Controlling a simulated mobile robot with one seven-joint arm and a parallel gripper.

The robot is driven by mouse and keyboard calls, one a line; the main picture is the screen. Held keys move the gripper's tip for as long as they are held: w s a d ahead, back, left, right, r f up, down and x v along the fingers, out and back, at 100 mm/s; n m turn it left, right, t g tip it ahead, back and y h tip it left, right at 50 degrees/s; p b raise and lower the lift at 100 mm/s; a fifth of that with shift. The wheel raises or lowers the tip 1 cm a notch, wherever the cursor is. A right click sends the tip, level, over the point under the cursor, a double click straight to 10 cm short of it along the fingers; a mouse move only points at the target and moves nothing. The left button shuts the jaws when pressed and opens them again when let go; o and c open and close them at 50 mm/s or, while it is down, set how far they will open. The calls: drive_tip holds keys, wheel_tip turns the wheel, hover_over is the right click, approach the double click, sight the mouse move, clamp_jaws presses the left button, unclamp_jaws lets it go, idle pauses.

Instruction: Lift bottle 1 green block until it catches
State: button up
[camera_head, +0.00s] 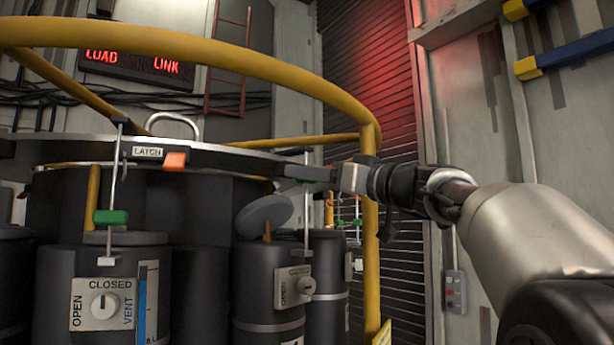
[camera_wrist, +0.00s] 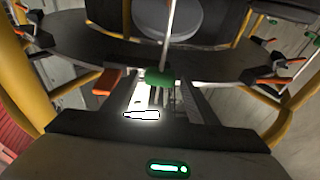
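A green block (camera_wrist: 158,77) on a thin upright rod sits between my fingertips in the wrist view. In the head view my gripper (camera_head: 306,173) reaches in from the right at about ring height and appears shut on this block, which its dark fingers hide. The rod (camera_head: 307,235) shows below the fingers, above a dark bottle (camera_head: 268,290) with a dial. In the wrist view my gripper (camera_wrist: 160,82) has one finger on each side of the block. I cannot read this bottle's number. I cannot tell whether the block has caught.
Another green block (camera_head: 111,217) hangs low on a rod over the left bottle (camera_head: 90,262). A dark ring plate carries a latch label (camera_head: 148,152) and an orange tab (camera_head: 175,161). A yellow rail (camera_head: 240,62) curves around, with its post (camera_head: 370,250) near my wrist. A tilted grey disc (camera_head: 264,214) stands beside the rod.

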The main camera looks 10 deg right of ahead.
drive_tip(key=b+v, duration=0.6)
drive_tip(key=v, duration=0.3)
idle(0.8)
idle(0.3)
